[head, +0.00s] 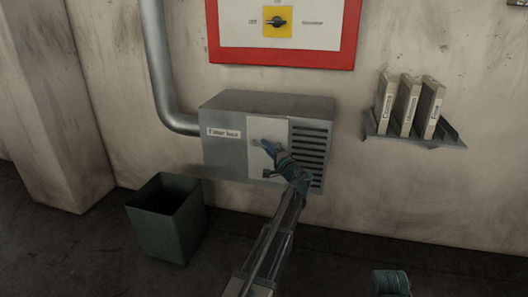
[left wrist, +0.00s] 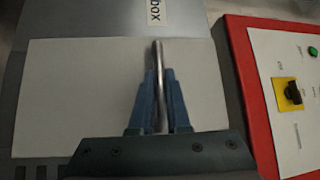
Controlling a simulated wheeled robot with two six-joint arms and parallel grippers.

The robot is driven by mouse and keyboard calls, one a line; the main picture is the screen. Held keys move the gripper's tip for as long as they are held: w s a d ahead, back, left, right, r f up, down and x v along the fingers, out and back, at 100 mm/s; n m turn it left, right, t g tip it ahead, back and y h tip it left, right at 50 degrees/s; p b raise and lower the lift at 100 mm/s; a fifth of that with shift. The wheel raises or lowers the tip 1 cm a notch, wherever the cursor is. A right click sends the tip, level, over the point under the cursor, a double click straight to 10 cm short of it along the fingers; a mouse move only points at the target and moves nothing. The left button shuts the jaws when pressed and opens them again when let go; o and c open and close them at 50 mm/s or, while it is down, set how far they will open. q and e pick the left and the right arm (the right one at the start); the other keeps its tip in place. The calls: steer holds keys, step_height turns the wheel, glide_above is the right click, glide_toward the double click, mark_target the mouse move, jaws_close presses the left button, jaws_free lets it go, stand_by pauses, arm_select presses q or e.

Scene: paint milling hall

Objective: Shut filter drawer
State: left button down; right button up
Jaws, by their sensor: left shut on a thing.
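The grey filter box (head: 223,155) is fixed to the wall and carries a label on its left part. The pale filter drawer front (head: 268,128) is set in its face, and I cannot tell whether it stands out from the box. My left gripper (head: 267,160) is at the drawer front. In the left wrist view its blue fingers (left wrist: 159,100) are shut on the drawer's metal handle bar (left wrist: 157,52), with the pale front (left wrist: 80,95) behind. My right gripper (head: 391,283) shows only as a teal piece at the bottom edge; its fingers are not clear.
A red-framed switch panel (head: 230,48) with a yellow switch hangs above the box. A grey pipe (head: 158,70) runs down to the box's left side. A dark open bin (head: 165,225) stands below left. A wall shelf (head: 420,143) with 3 binders is at the right.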

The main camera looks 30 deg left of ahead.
arm_select(q)
steer(key=shift+w, duration=0.25)
steer(key=c, duration=0.9)
jaws_free()
steer(key=shift+s, duration=0.1)
steer(key=b+v, duration=0.1)
steer(key=v, duration=1.2)
steer(key=shift+s+d+f+b, duration=0.15)
steer(key=shift+d+b, duration=0.15)
steer(key=shift+b, duration=0.1)
